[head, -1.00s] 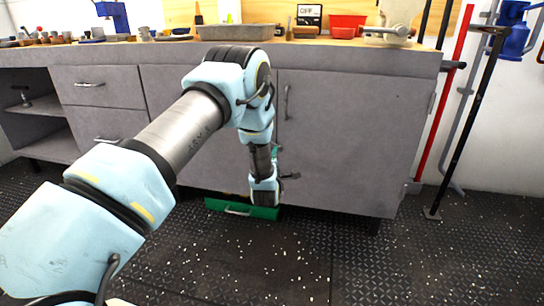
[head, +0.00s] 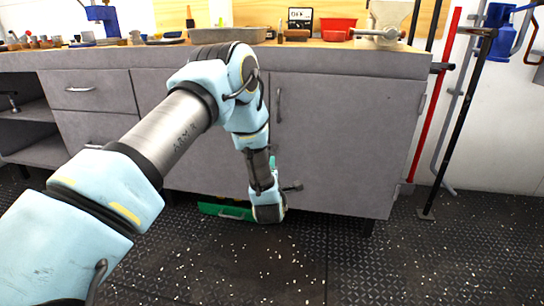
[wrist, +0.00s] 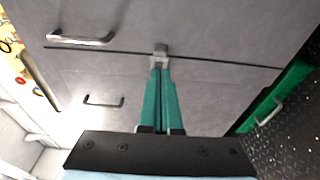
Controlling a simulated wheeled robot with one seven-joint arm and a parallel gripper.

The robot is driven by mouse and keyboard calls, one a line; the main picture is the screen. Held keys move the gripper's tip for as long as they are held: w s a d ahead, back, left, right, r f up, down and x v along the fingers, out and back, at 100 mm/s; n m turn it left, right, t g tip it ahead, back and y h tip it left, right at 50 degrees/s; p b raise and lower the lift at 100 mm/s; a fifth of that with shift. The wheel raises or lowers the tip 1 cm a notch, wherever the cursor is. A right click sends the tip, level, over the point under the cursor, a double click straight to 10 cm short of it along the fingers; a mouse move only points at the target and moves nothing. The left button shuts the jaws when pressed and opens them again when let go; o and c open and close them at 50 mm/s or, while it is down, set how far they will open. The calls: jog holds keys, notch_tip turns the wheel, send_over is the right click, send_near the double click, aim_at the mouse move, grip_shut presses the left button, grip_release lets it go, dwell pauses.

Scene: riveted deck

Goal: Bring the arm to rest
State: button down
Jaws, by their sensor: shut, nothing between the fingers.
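My arm (head: 180,130) reaches out from the lower left in the head view, bends at the elbow in front of the grey workbench and hangs down. Its wrist end (head: 267,205) is low, before the cabinet front. In the wrist view my gripper (wrist: 160,65) has its green fingers together, with nothing between them. Behind the fingertips is the grey cabinet front; I cannot tell whether they touch it. In the head view the fingers are mostly hidden by the wrist.
The grey workbench (head: 335,140) has handles on its front and bowls, a grey tray and tools on top. Open floor (head: 450,250) lies at right.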

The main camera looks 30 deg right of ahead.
jog(key=v, duration=0.5)
jog(key=w+a+r+m+g+y, duration=0.2)
jog(key=w+a+r+m, duration=0.15)
jog(key=w+a, duration=0.4)
jog(key=a+r+m+g+y, duration=0.4)
jog(key=a, duration=1)
jog(key=s+a+r+m+g+y, duration=0.2)
jog(key=s+a+r+g, duration=0.15)
jog(key=s+a, duration=0.7)
jog(key=s+a+r+m+g+y, duration=0.3)
jog(key=s+a, duration=0.5)
jog(key=a, duration=0.6)
notch_tip(320, 180, up, 30)
jog(key=h+p, duration=0.1)
jog(key=p, duration=3)
jog(key=shift+w+d+g, duration=0.2)
jog(key=shift+w+g, duration=0.2)
jog(key=shift+g, duration=0.05)
jog(key=shift+d+f, duration=0.1)
jog(key=shift+f, duration=0.05)
